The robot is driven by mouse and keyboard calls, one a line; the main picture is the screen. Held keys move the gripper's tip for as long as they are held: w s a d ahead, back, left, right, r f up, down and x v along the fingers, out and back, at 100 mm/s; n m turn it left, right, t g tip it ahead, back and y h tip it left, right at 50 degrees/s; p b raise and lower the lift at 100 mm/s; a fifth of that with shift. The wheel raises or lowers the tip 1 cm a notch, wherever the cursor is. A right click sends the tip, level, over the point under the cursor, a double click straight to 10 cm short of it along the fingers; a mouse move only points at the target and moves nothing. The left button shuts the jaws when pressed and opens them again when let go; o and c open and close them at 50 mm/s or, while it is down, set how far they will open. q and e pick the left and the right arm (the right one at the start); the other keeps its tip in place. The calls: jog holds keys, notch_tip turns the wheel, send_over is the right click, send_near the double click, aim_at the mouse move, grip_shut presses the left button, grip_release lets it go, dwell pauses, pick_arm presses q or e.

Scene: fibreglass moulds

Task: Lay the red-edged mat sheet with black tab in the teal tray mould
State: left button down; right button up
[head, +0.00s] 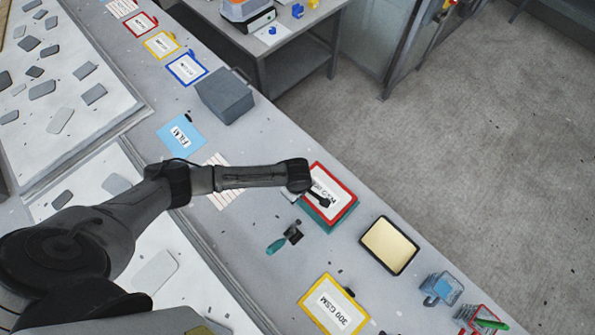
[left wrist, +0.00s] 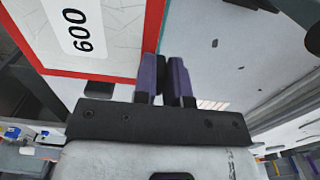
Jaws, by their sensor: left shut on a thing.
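The red-edged mat sheet (head: 345,190) has a white face with a printed label, and its black tab is at the near edge. The sheet also shows in the left wrist view (left wrist: 122,30), with "600" on its label. My left gripper (left wrist: 167,80) is shut on the black tab (left wrist: 164,70). In the head view my left gripper (head: 318,198) is over the sheet's left part and partly hidden by the arm. The teal tray mould (head: 325,222) shows below the sheet along its near side. I cannot tell whether the sheet touches the mould. My right gripper is not in view.
A teal-handled tool (head: 277,246) lies left of the mould. A black-rimmed tray with a yellowish inside (head: 390,246) is to the right. A yellow-edged sheet (head: 333,306) is nearer. A grey box (head: 224,97) and a blue sheet (head: 180,136) lie up the bench.

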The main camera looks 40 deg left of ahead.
pick_arm(q)
jog(key=shift+f+b, duration=0.65)
jog(key=shift+f, duration=1.1)
jog(key=shift+f+p, duration=0.2)
jog(key=shift+p, duration=0.1)
jog(key=shift+p, duration=0.5)
jog(key=shift+f, duration=0.25)
jog(key=shift+f, duration=0.35)
jog(key=shift+f, duration=0.15)
dwell(0.9)
